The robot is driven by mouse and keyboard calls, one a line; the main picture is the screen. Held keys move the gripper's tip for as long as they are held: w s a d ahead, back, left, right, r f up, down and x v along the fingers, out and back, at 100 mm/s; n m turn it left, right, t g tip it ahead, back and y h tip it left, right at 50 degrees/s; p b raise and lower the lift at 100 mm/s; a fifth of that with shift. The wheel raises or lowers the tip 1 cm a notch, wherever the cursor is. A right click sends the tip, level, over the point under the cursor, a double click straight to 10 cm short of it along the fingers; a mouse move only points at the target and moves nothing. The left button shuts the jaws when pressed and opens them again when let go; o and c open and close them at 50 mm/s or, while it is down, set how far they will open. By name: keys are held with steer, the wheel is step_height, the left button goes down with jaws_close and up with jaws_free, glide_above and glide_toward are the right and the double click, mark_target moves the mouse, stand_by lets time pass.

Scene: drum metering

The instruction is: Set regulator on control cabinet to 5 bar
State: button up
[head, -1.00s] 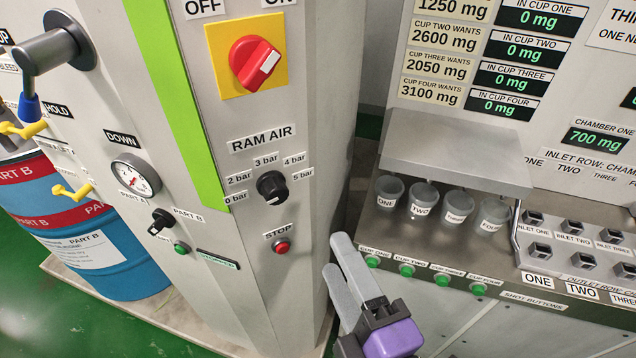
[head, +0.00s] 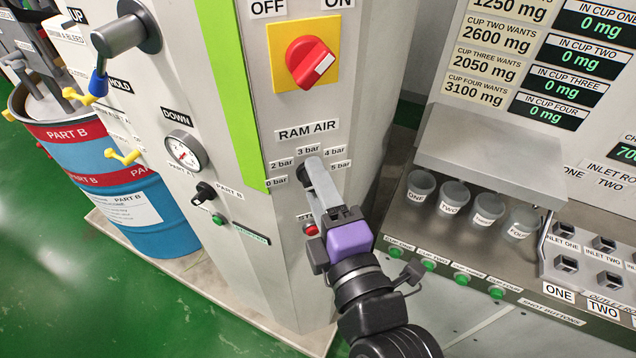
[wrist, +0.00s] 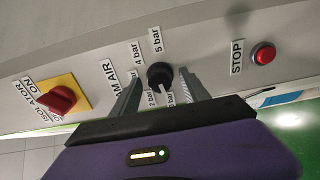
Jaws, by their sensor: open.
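The regulator is a black round knob (wrist: 159,74) on the control cabinet (head: 240,120) under the RAM AIR label. In the wrist view its pale mark points down toward the low-pressure labels, near 0 bar. The 5 bar label (wrist: 156,40) is above the knob there. My gripper (head: 314,172) is open in front of the knob, one finger to each side of it in the wrist view, with small gaps showing. In the head view the fingers hide most of the knob (head: 302,174).
A red STOP button (wrist: 263,55) is to the right of the knob in the wrist view. The red isolator switch (head: 312,62) is above it in the head view. A gauge (head: 184,152) and black switch (head: 205,192) are at the left; cups (head: 453,196) stand at the right.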

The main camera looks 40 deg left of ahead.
jaws_close()
